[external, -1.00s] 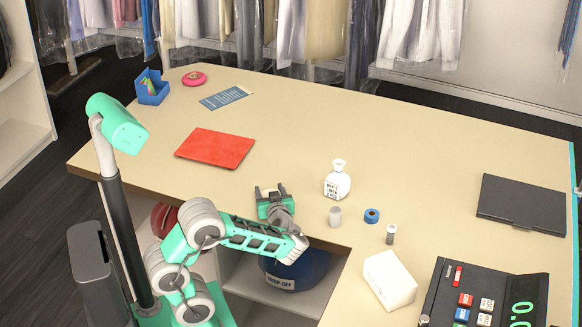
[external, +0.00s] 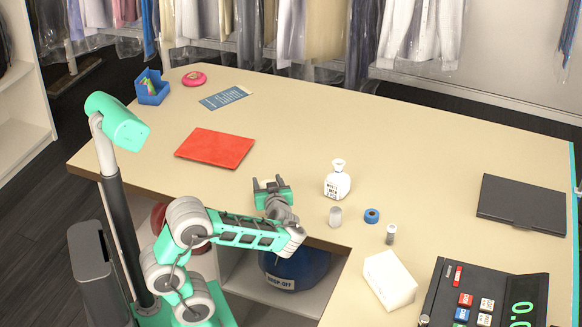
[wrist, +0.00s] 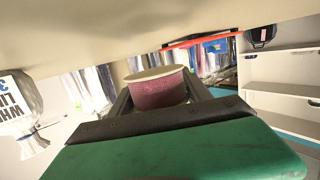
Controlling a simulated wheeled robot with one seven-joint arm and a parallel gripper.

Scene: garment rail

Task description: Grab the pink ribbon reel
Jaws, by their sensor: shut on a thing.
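My gripper (external: 270,184) is over the near edge of the counter, left of the white bottle. In the wrist view, its jaws are shut on the pink ribbon reel (wrist: 158,92), a short mauve-pink cylinder with a cream rim. The reel sits between the two dark fingers, its lower part hidden by the gripper body. In the external view I cannot make out the reel between the fingers.
A red folder (external: 215,148) lies to the left. A round pink thing (external: 194,78) lies far back. A blue drop-off bin (external: 300,268) is below the counter.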

